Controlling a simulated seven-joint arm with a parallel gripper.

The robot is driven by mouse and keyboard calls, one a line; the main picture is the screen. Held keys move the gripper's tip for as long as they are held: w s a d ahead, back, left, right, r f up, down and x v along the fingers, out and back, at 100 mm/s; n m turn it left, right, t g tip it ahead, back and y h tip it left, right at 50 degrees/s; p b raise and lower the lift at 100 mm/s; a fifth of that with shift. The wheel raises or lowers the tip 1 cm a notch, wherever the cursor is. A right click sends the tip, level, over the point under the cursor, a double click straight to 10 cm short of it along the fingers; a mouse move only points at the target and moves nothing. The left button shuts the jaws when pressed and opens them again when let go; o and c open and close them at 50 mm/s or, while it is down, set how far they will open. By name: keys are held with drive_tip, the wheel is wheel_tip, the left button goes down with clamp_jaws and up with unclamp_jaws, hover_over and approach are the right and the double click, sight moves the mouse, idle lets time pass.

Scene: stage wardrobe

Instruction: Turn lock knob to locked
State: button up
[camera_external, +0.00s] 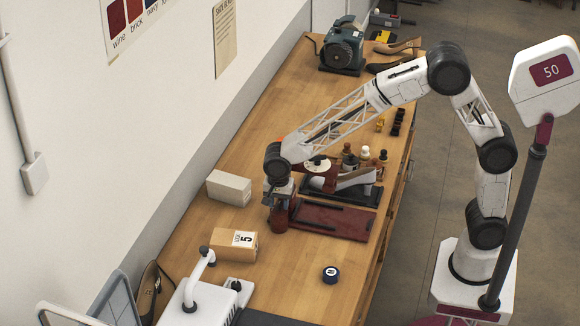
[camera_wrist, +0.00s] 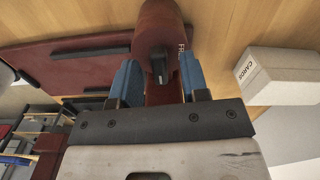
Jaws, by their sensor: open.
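The black lock knob (camera_wrist: 158,66) sticks out of the rounded end of a dark red device (camera_wrist: 160,25). Part of a white label starting with "FR" shows beside the knob. My gripper (camera_wrist: 157,78) is open, its two blue fingers on either side of the knob and the red body. I cannot tell whether the fingers touch it. In the external view my gripper (camera_external: 279,196) points down at the red device (camera_external: 280,220), and the knob is hidden there.
A dark red board (camera_external: 325,221) lies right of the device. A white box (camera_external: 228,188) and a cardboard box marked 5 (camera_external: 233,244) stand nearby. Small bottles (camera_external: 365,154) and a black-based stand (camera_external: 345,196) are farther back. Bench between the cardboard box and the tape roll (camera_external: 331,274) is clear.

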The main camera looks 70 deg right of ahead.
drive_tip(key=shift+r, duration=0.1)
drive_tip(key=shift+r, duration=3.8)
drive_tip(key=o, duration=0.3)
drive_tip(key=shift+r, duration=0.1)
drive_tip(key=shift+o, duration=1.2)
drive_tip(key=shift+r, duration=0.25)
wheel_tip(320, 180, up, 5)
drive_tip(key=n, duration=1.7)
hover_over(279, 204)
wheel_tip(279, 204, down, 6)
drive_tip(key=shift+r, duration=0.15)
